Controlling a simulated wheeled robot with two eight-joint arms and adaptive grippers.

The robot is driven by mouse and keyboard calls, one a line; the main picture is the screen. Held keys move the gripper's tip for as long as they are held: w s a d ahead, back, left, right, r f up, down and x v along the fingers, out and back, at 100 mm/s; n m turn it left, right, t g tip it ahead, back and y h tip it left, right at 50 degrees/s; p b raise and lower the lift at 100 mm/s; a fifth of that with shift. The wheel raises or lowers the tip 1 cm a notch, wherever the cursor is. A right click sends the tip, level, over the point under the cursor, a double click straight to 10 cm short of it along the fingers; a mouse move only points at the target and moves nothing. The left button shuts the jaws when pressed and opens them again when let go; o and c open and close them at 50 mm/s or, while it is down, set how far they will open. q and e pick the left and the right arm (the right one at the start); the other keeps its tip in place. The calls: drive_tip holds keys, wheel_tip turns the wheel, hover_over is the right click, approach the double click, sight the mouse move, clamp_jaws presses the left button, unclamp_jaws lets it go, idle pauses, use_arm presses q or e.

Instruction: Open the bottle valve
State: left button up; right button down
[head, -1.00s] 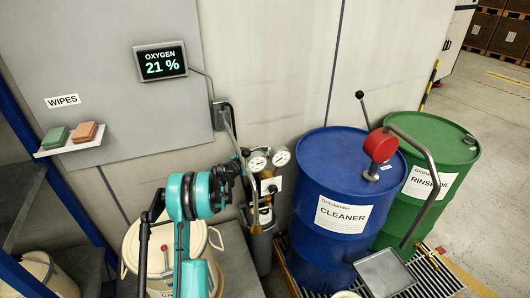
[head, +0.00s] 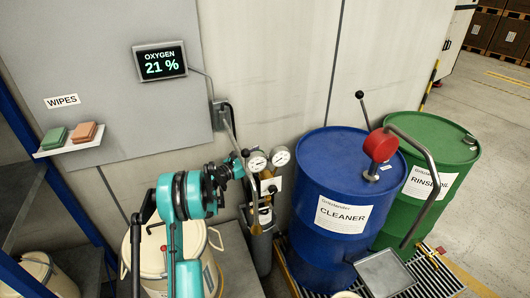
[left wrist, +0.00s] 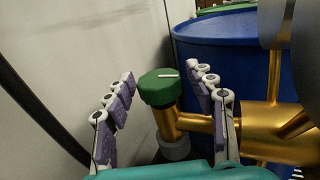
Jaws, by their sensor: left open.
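The bottle (head: 259,240) is a grey cylinder standing against the wall, with brass fittings and two round gauges (head: 269,160) at its top. Its valve knob shows in the left wrist view as a green cap (left wrist: 160,88) with a white mark, on a brass stem (left wrist: 168,124). My left gripper (head: 238,164) is beside the bottle's top in the head view. In the left wrist view its open purple-padded fingers (left wrist: 160,80) stand on both sides of the green knob, with gaps visible on each side. The knob cannot be made out in the head view. My right gripper is not in view.
A blue cleaner drum (head: 325,245) with a red pump (head: 380,146) stands right of the bottle, and a green drum (head: 415,230) beyond it. A cream bucket (head: 215,240) is below my left arm. An oxygen display (head: 160,62) hangs on the wall.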

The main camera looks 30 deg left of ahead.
use_arm(q)
drive_tip(key=v, duration=0.8)
drive_tip(key=shift+s, duration=0.3)
drive_tip(key=shift+a, duration=0.1)
